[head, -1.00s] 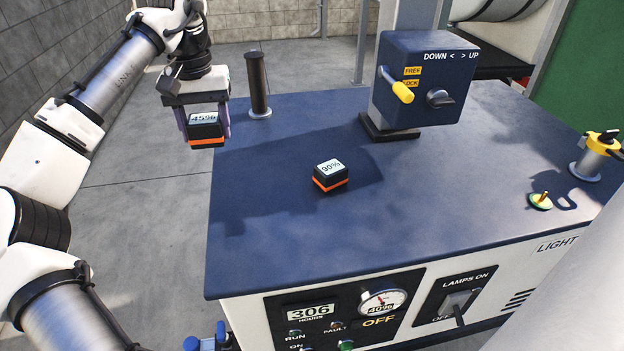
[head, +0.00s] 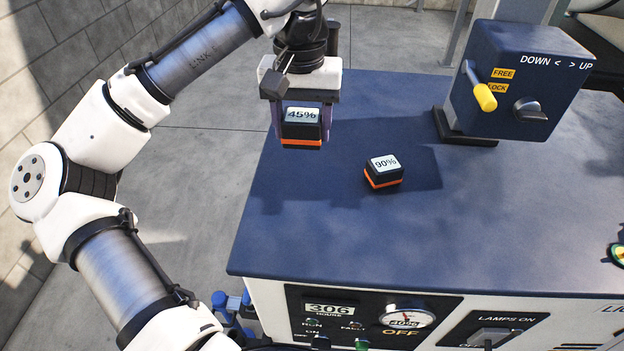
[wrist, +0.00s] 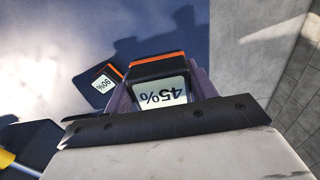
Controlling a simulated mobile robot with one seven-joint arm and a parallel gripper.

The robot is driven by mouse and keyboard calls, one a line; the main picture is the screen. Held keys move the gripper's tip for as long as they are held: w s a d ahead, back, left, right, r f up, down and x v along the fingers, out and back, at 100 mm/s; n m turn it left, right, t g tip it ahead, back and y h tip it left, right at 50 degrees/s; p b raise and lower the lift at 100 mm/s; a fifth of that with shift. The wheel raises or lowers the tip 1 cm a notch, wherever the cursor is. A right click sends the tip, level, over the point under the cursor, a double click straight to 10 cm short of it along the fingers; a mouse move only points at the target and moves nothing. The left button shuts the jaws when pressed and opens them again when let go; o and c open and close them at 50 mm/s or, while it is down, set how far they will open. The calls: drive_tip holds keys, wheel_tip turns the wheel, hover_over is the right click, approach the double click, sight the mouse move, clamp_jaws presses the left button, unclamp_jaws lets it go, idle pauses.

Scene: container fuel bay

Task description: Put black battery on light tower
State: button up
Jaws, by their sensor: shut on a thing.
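A black battery with an orange band and a 45% label (head: 302,128) is held in my gripper (head: 302,122), its fingers on both sides. It hangs above the left part of the light tower's blue top (head: 330,240). It also shows between the fingers in the wrist view (wrist: 160,85). A second black battery with an orange band, labelled 90% (head: 384,172), rests on the blue top, to the right of and nearer than my gripper. It shows at the left in the wrist view (wrist: 106,86).
A blue winch box (head: 530,80) with a yellow-gripped lever (head: 484,96) stands at the back right of the top. The front panel (head: 380,318) carries a gauge and switches. The front left of the top is clear. A block wall (head: 60,80) stands at the left.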

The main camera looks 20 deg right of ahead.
sight(305, 197)
wheel_tip(305, 197, down, 14)
drive_tip(key=shift+d+r+p, duration=0.1)
drive_tip(key=shift+r+p, duration=0.05)
drive_tip(key=shift+p, duration=0.25)
drive_tip(key=shift+f, duration=0.2)
drive_tip(key=o, duration=1.3)
drive_tip(key=shift+c, duration=0.2)
drive_tip(key=shift+r, duration=0.1)
wheel_tip(305, 197, up, 12)
drive_tip(key=shift+r+b, duration=0.1)
drive_tip(key=shift+b, duration=0.2)
